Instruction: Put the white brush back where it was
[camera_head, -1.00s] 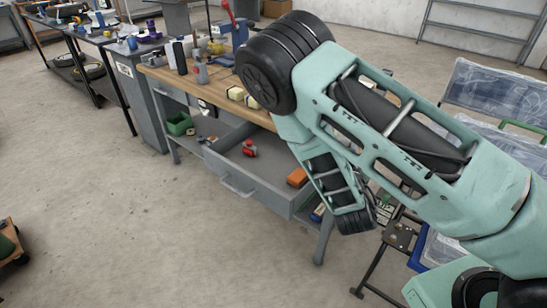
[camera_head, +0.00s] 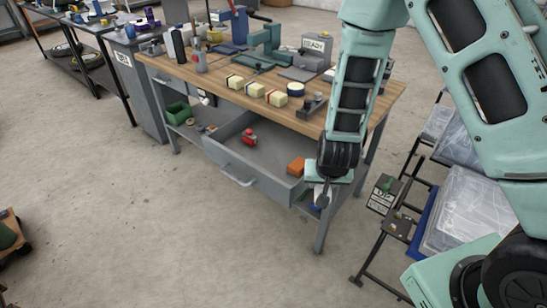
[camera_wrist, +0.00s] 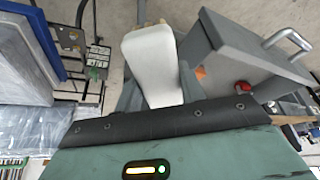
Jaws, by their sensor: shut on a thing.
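The white brush (camera_wrist: 152,65) shows in the wrist view as a long, smooth white shape running out ahead of the wrist. My gripper (camera_head: 323,190) is shut on it. In the head view my gripper points down just off the right end of the open drawer (camera_head: 222,157), at the front right of the workbench. Only a little white shows there at my gripper, and the fingers are mostly hidden. In the wrist view the drawer's grey wall is close to the right of the brush.
The drawer holds a red object (camera_head: 249,137) and an orange block (camera_head: 296,167). The wooden bench top (camera_head: 385,98) carries several cream blocks, a dark tool (camera_head: 311,105) and a blue clamp. A black-framed rack with clear bins (camera_head: 465,210) stands right.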

